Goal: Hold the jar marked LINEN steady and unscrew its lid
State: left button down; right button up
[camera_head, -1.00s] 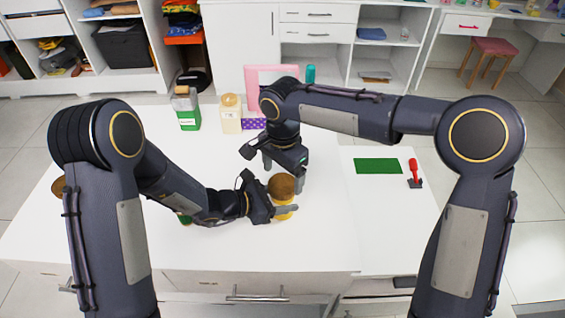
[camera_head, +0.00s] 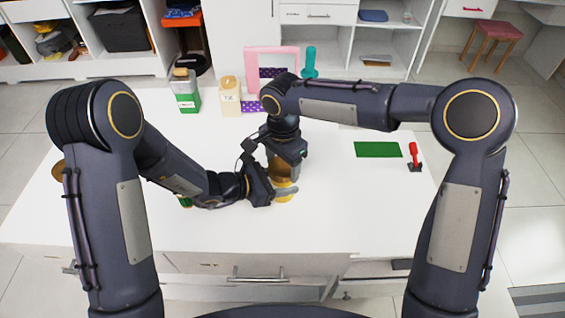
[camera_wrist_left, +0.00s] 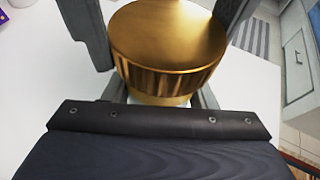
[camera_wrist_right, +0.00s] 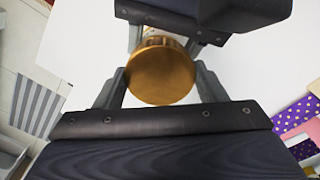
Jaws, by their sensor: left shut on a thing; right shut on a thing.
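The jar (camera_head: 283,198) stands upright on the white table, with a yellowish lower part. Its broad gold ribbed lid (camera_wrist_left: 168,36) is on top and also shows in the right wrist view (camera_wrist_right: 161,74). My left gripper (camera_head: 280,189) is shut on the jar's body from the left, below the lid. My right gripper (camera_head: 283,166) comes from above and is shut on the lid, a finger on each side. The jar's marking cannot be read, as the grippers hide much of its side.
A pale jar (camera_head: 230,97) with a label and a green-and-white container (camera_head: 186,92) stand at the back. The front tabletop is clear.

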jog(key=n, duration=0.3)
jog(key=o, duration=1.1)
jog(key=shift+r, duration=0.1)
notch_tip(320, 180, up, 4)
jog(key=shift+r, duration=0.15)
jog(key=shift+c, duration=0.5)
notch_tip(320, 180, up, 3)
jog(key=m, duration=0.3)
jog(key=shift+r, duration=0.15)
jog(key=shift+f, duration=3.95)
